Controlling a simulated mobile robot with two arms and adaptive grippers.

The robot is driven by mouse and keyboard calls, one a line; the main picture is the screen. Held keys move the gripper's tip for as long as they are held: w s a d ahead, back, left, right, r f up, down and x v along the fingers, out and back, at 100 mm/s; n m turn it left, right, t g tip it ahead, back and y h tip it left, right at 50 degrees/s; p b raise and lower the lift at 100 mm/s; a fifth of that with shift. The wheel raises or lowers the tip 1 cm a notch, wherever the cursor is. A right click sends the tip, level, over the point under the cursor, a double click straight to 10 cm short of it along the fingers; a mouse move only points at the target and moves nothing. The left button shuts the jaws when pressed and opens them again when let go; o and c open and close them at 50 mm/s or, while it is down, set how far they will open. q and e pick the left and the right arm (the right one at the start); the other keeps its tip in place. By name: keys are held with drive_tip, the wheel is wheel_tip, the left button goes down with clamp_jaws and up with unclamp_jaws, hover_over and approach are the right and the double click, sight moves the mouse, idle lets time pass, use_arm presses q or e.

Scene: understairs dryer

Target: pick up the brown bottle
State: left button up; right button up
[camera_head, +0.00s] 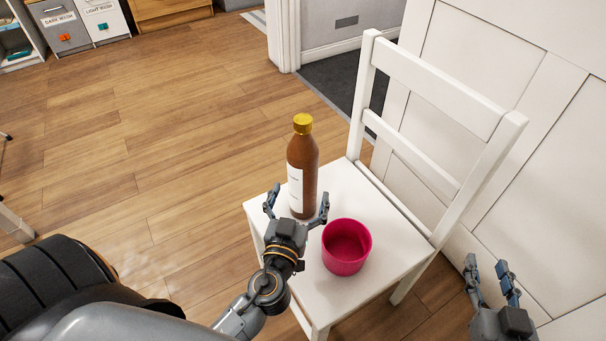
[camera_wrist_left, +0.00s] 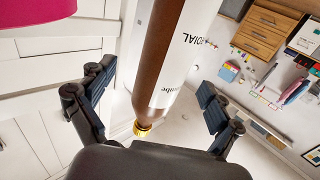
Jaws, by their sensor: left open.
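A brown bottle (camera_head: 308,167) with a yellow cap and a white label stands upright on the seat of a white chair (camera_head: 343,188). My left gripper (camera_head: 297,205) is open, with its fingers spread on either side of the bottle's lower part. In the left wrist view the bottle (camera_wrist_left: 160,55) shows between the open fingers (camera_wrist_left: 155,105), and I see no finger closed on it. My right gripper (camera_head: 490,280) is at the lower right, away from the bottle, with its two fingers apart and nothing seen between them.
A pink bowl (camera_head: 347,247) stands on the seat just right of my left gripper. The chair's backrest (camera_head: 440,85) rises behind and to the right. A white panelled wall (camera_head: 545,150) is at the right. The wooden floor (camera_head: 170,130) at the left is mostly clear.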

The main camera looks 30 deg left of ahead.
sight(299, 187)
use_arm(q)
drive_tip(key=shift+w+a, duration=0.15)
drive_tip(key=shift+w, duration=0.25)
drive_tip(key=x, duration=0.2)
drive_tip(key=p+x, duration=0.1)
drive_tip(key=x, duration=0.1)
drive_tip(key=shift+a+f, duration=0.1)
drive_tip(key=shift+a, duration=0.25)
drive_tip(key=shift+w+a+f, duration=0.1)
drive_tip(key=shift+w, duration=0.3)
drive_tip(key=c, duration=1.8)
clamp_jaws()
use_arm(e)
drive_tip(key=s+d+f+g+h, duration=0.1)
drive_tip(key=s+f+g, duration=0.2)
drive_tip(key=f, duration=0.2)
drive_tip(key=shift+d+f+g, duration=0.25)
drive_tip(key=shift+d+g, duration=0.05)
use_arm(q)
drive_tip(key=shift+r, duration=0.3)
use_arm(e)
drive_tip(key=shift+s, duration=0.15)
